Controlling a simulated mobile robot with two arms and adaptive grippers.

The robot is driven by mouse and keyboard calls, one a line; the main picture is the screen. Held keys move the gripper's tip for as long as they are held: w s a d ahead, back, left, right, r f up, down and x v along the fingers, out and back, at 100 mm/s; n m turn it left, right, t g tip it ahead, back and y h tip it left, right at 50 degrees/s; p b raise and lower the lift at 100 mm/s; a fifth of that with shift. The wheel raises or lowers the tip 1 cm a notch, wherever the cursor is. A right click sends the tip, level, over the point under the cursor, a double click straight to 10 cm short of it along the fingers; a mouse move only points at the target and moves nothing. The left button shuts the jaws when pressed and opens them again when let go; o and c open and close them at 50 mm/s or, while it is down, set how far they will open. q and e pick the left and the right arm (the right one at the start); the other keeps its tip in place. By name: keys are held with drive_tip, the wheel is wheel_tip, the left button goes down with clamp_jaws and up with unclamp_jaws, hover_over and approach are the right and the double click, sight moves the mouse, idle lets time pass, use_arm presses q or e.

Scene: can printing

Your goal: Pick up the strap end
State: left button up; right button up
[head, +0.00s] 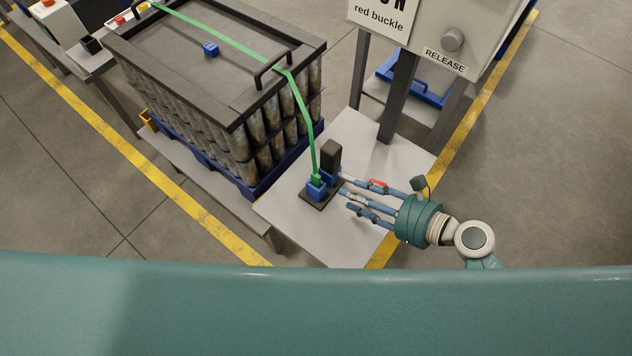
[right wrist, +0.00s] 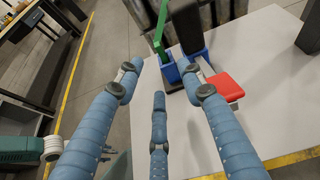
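The green strap (head: 303,105) runs over the lid of the can stack and down to a small table. Its lower end (head: 316,178) sits in a blue holder (head: 316,190) on a dark base plate. In the right wrist view the strap (right wrist: 160,35) comes down to the blue holder (right wrist: 174,72). My right gripper (head: 352,192) has its three blue fingers spread and is empty. It reaches in from the right, just beside the holder and apart from the strap. A red piece (right wrist: 224,87) shows near the right finger. My left gripper is not in view.
A dark upright block (head: 331,156) stands behind the holder. The can stack (head: 262,135) on a blue pallet is to the left. A grey panel with a release knob (head: 453,39) stands behind on dark legs. The white tabletop (head: 385,148) is mostly clear.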

sight(319, 181)
drive_tip(key=shift+m, duration=0.4)
drive_tip(key=shift+x, duration=5.4)
drive_tip(key=shift+r, duration=0.2)
drive_tip(key=shift+w, duration=0.1)
clamp_jaws()
